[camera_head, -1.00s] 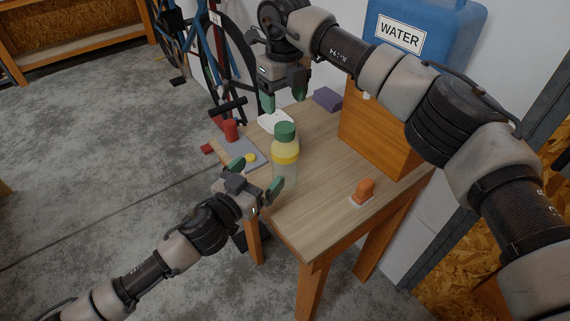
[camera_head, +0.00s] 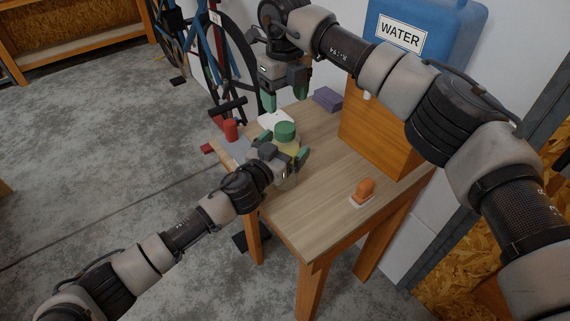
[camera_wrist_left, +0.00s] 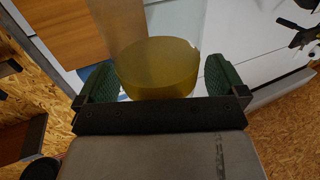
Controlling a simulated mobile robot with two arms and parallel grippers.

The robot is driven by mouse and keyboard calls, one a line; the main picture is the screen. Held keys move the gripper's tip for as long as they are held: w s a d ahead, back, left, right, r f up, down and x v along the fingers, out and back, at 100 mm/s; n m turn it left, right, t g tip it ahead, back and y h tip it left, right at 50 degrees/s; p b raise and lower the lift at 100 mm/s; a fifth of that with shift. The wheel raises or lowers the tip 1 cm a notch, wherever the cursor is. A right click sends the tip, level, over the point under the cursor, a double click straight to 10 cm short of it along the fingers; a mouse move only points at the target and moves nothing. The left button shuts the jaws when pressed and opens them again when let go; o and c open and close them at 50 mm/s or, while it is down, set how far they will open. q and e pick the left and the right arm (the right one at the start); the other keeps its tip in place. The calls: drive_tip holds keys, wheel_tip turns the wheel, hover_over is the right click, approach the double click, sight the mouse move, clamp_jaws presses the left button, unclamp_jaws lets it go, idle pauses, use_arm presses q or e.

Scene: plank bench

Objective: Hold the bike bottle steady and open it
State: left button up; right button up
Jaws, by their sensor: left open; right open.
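The bike bottle stands upright on the plank bench (camera_head: 318,218), with a green cap (camera_head: 285,131) and a yellow band. My left gripper (camera_head: 286,157) is open around the bottle below the cap and hides part of its body. In the left wrist view a yellowish round part of the bottle (camera_wrist_left: 158,70) lies between the two green fingers, with a gap seen at the right finger. My right gripper (camera_head: 285,97) is open and empty above and behind the cap.
An orange-handled brush (camera_head: 364,190) lies near the bench's right edge. A wooden box (camera_head: 385,135) with a blue water container (camera_head: 440,40) stands behind it. A purple block (camera_head: 327,98), white cloth (camera_head: 270,121) and red cylinder (camera_head: 231,130) are at the back and left.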

sight(285, 127)
use_arm(q)
drive_tip(key=c, duration=1.6)
drive_tip(key=shift+c, duration=1.1)
use_arm(e)
drive_tip(key=m, duration=0.9)
drive_tip(key=shift+m, duration=0.3)
drive_tip(key=m, duration=0.3)
drive_tip(key=shift+m, duration=0.4)
drive_tip(key=shift+f, duration=4)
drive_tip(key=shift+c, duration=0.3)
